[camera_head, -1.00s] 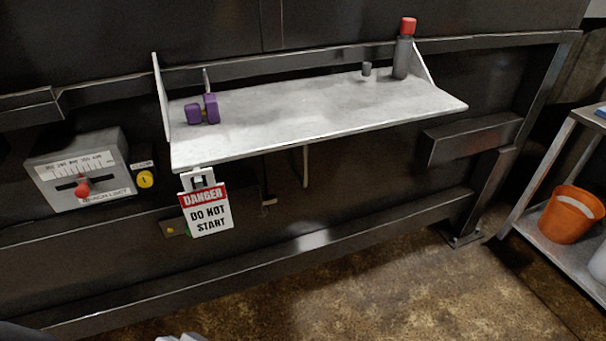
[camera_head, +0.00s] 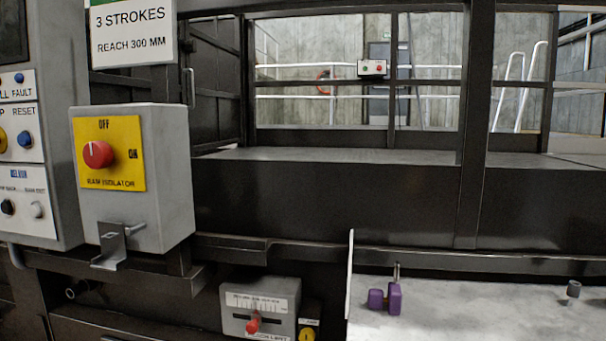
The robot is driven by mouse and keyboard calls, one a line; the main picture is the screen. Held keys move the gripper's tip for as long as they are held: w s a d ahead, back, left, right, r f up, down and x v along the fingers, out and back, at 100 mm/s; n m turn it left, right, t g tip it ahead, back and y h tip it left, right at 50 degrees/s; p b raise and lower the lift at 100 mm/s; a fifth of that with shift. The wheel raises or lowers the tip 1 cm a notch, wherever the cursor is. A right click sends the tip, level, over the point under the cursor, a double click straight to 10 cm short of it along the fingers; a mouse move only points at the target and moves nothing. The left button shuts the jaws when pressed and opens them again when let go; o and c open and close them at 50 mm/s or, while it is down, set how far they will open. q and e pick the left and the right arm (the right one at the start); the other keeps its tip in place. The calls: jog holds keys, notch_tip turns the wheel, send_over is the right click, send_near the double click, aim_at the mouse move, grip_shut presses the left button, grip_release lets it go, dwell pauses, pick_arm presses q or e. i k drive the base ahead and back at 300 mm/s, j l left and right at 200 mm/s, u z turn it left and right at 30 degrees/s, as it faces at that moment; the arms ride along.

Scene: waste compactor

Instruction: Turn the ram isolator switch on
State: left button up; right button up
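The ram isolator is a grey box (camera_head: 172,185) on the left in the head view. Its yellow plate (camera_head: 122,174) reads OFF at the top, ON at the right and RAM ISOLATOR below. The red round knob (camera_head: 98,154) sits on this plate, and its pale mark points up, towards OFF. A metal bracket with a pin (camera_head: 112,243) is at the box's lower front. Neither of my grippers is in view.
A control panel with buttons (camera_head: 25,150) stands close left of the isolator. Below right are a grey box with a red slider knob (camera_head: 253,323) and a white shelf (camera_head: 450,318) holding a purple padlock-like object (camera_head: 385,298). The space before the isolator looks clear.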

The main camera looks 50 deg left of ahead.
aim_at(97, 154)
jog(key=u, duration=2.4)
